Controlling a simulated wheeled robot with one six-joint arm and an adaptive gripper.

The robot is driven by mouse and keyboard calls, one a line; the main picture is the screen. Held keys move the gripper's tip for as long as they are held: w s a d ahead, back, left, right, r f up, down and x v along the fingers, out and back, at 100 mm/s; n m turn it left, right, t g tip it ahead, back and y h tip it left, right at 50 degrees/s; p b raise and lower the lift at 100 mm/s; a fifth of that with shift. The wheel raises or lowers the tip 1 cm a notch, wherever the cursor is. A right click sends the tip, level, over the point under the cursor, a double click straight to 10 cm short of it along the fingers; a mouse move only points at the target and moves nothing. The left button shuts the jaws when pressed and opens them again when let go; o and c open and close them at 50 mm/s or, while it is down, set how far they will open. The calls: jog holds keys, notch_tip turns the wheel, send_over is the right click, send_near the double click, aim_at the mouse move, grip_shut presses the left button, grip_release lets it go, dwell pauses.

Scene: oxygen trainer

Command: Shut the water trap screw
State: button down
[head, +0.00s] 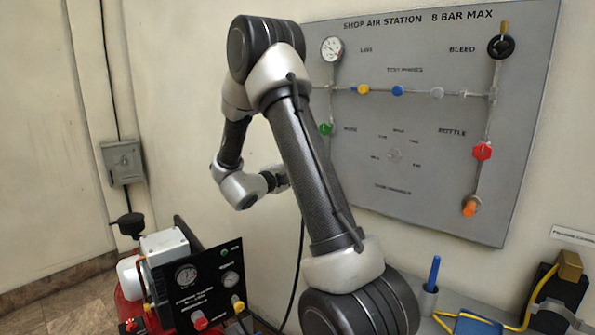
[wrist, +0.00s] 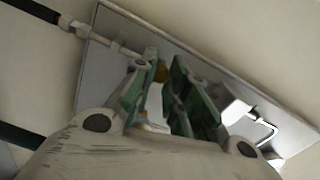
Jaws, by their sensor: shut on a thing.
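In the wrist view my gripper (wrist: 160,85) has its green-padded fingers closed around a small pale part with an amber end, which looks like the water trap screw (wrist: 162,72). The fingers hide most of it, so I cannot tell how far it is turned. In the head view my gripper (head: 278,179) is low at the wall, left of the big grey panel, and partly hidden behind my own arm. The screw cannot be made out in that view.
A grey plate (wrist: 88,75) with a pipe fitting (wrist: 115,42) and a bent metal bar (wrist: 265,132) surrounds the fingers. The shop air panel (head: 450,205) with coloured knobs stands right. A black gauge panel (head: 208,250) on a red compressor is below left.

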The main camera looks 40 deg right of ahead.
jog(key=m, duration=1.1)
jog(key=shift+s+f, duration=0.1)
jog(key=shift+f, duration=0.1)
jog(key=shift+m, duration=0.3)
jog(key=c, duration=1.4)
grip_release()
jog(key=shift+o, duration=0.2)
jog(key=shift+r, duration=0.1)
jog(key=v, duration=1.2)
